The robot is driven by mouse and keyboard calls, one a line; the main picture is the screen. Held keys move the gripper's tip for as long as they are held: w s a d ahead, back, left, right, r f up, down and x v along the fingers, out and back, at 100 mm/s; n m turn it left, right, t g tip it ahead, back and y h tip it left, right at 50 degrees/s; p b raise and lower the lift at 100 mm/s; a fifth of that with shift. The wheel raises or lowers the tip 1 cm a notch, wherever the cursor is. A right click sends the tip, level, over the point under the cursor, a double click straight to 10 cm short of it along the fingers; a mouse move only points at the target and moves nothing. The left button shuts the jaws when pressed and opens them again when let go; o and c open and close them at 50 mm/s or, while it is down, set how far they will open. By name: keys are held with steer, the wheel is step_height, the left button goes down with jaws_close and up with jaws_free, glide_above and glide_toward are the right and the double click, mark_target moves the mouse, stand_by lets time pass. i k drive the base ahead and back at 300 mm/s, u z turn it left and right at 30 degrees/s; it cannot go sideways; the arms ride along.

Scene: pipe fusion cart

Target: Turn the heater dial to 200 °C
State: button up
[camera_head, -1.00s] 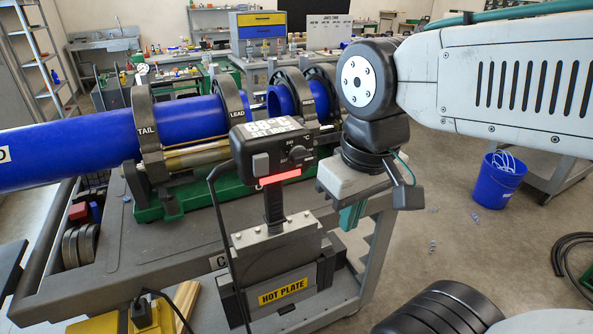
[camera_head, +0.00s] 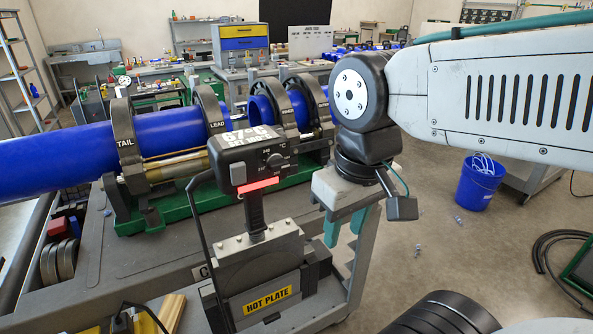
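The heater (camera_head: 252,158) is a black control box on a handle above a metal block with a yellow HOT PLATE label (camera_head: 267,299). It stands upright on the cart. Its dial (camera_head: 273,160) is a round black knob on the front face, with small markings around it and °C beside it. The pointer setting is too small to read. A display on top shows white digits, partly legible. A red strip glows below the face. My gripper (camera_head: 345,228) points down to the right of the heater, apart from it. Its two teal fingers are spread and empty.
Blue pipes (camera_head: 70,150) are clamped in rings labelled TAIL and LEAD behind the heater. The grey cart (camera_head: 150,262) carries both. A blue bucket (camera_head: 480,182) and black hose (camera_head: 545,250) are on the floor to the right. A black cable loops left of the heater.

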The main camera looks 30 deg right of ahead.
mark_target(274, 162)
steer(key=z, duration=0.25)
steer(key=k, duration=1.15)
steer(key=u, duration=0.15)
